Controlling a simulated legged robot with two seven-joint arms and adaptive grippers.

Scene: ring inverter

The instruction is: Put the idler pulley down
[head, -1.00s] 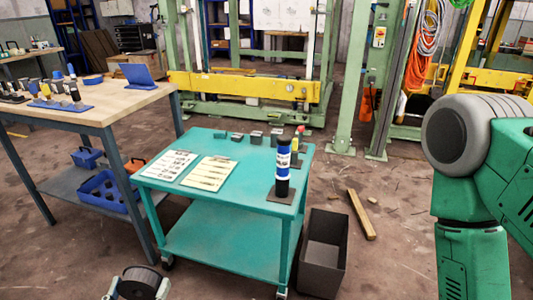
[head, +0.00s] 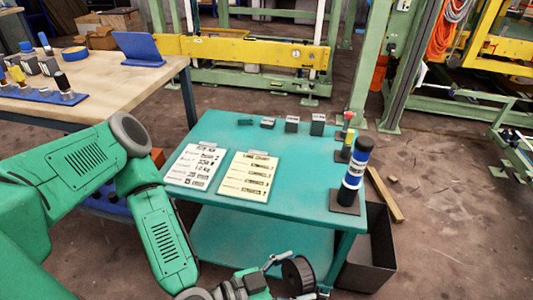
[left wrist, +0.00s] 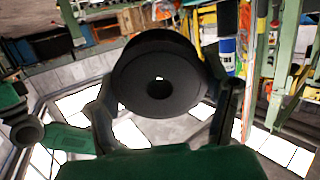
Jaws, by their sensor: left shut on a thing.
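The idler pulley (head: 298,276) is a dark round wheel at the bottom centre of the head view. It also fills the upper middle of the left wrist view (left wrist: 158,82), its flat face and small central hole facing the camera. My left gripper (head: 284,268) is shut on it, with one finger on each side of the wheel. The pulley is in the air in front of the teal cart (head: 300,200), near its right front corner in the picture, and below the top's level in the image. My right gripper is not in view.
Two printed sheets (head: 248,177) lie on the cart top. Several small dark blocks (head: 291,124) line its back edge. A blue and black cylinder (head: 356,170) stands on a dark plate at the right. The top's middle right is clear. A dark bin (head: 372,262) stands beside the cart.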

